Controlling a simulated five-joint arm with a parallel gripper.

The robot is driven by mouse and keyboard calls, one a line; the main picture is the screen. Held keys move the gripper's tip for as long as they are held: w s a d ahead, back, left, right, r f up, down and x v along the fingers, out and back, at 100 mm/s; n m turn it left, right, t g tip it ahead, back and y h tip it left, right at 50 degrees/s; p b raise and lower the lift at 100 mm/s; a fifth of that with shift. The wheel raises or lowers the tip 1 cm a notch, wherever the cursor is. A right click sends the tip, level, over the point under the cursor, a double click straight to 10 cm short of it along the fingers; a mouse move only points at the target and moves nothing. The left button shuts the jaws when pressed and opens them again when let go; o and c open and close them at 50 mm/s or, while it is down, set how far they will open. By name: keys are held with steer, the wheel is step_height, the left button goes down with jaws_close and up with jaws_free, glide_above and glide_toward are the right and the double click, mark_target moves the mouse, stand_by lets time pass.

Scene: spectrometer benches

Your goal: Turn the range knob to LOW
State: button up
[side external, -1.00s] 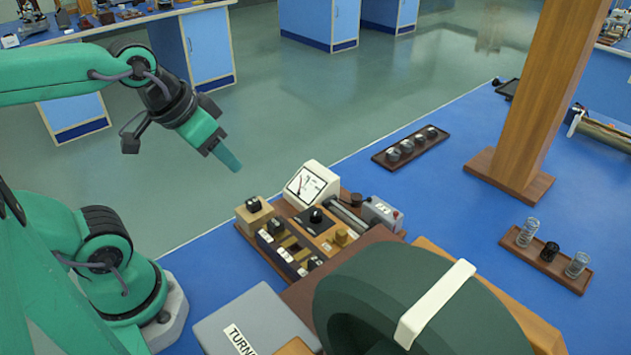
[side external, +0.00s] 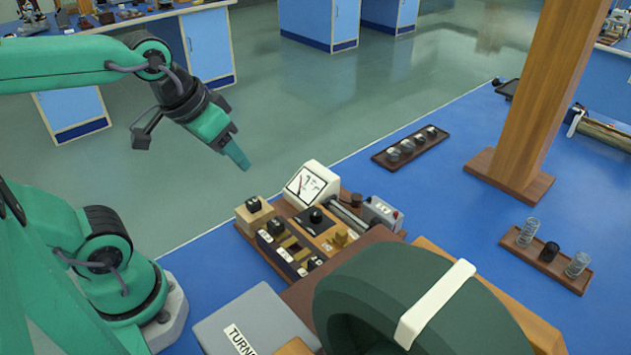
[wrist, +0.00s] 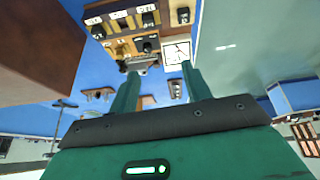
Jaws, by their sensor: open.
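The control panel (side external: 290,240) is a wooden unit with several black knobs, and it fills the top of the wrist view (wrist: 122,30). One black knob (side external: 315,215) sits on a dark plate near the middle, and another (side external: 253,204) on a wooden block at the left corner. I cannot tell which is the range knob; the labels are too small to read. A white dial meter (side external: 311,185) stands at the panel's back, also in the wrist view (wrist: 177,52). My gripper (side external: 243,164) is open and empty, above and left of the panel; its two fingers (wrist: 158,82) are apart.
A large dark green rounded body (side external: 420,290) with a white strap stands right of the panel. A grey box (side external: 250,310) lies in front. A wooden post (side external: 545,90), a tray of small round pieces (side external: 411,147) and a tray of glass jars (side external: 546,257) stand farther off.

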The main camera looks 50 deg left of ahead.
steer(key=w+d+f+n+g, duration=0.2)
steer(key=w+f+n+g, duration=0.1)
steer(key=w, duration=0.5)
steer(key=n+g, duration=0.2)
steer(key=n, duration=0.2)
glide_toward(316, 211)
steer(key=shift+s+a, duration=0.1)
steer(key=shift+s, duration=0.15)
steer(key=shift+w+f, duration=0.35)
steer(key=shift+f, duration=0.15)
steer(key=shift+f, duration=0.2)
steer(key=shift+f, duration=3.7)
steer(key=c, duration=1)
